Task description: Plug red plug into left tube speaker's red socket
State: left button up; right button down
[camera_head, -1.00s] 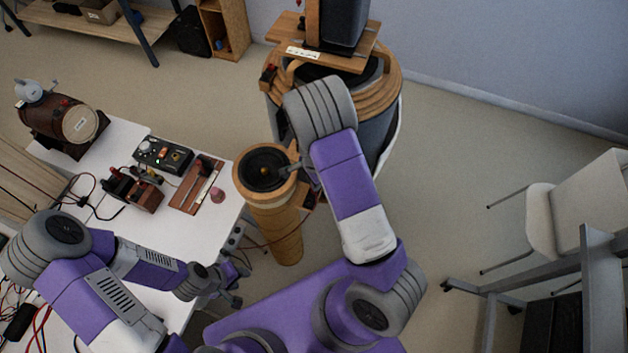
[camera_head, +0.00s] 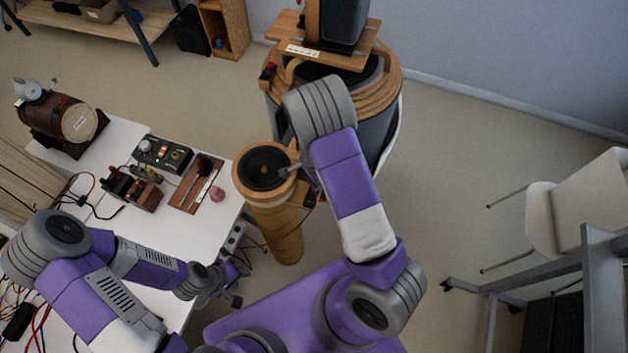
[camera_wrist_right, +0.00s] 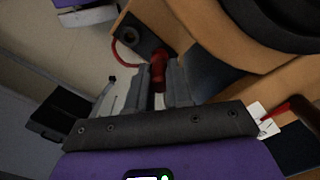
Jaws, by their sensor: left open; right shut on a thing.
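The tube speaker (camera_head: 283,235) stands upright beside the white table, its round black cone facing up in a wooden rim. My right gripper (camera_wrist_right: 158,90) is shut on the red plug (camera_wrist_right: 157,70) in the right wrist view. A red cable (camera_wrist_right: 117,52) curves at the upper left, near a dark panel with a round socket (camera_wrist_right: 129,36) on the wood. The plug looks close to this panel; I cannot tell whether they touch. In the head view my right arm mostly hides its gripper beside the speaker. My left gripper (camera_head: 236,283) is open and empty beside the table edge.
The white table (camera_head: 120,220) holds a control box (camera_head: 163,154), a wooden barrel device (camera_head: 62,118) and loose cables. A large round wooden-rimmed unit (camera_head: 392,95) stands behind the tube speaker. A white chair (camera_head: 575,205) is at the right. Open floor lies between.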

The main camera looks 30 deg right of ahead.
jog(key=shift+f+b, duration=0.3)
jog(key=shift+f, duration=0.15)
jog(key=c, duration=1)
grip_release()
jog(key=shift+o, duration=0.2)
jog(key=shift+r, duration=0.1)
jog(key=shift+r+p, duration=3.5)
jog(key=shift+r, duration=0.2)
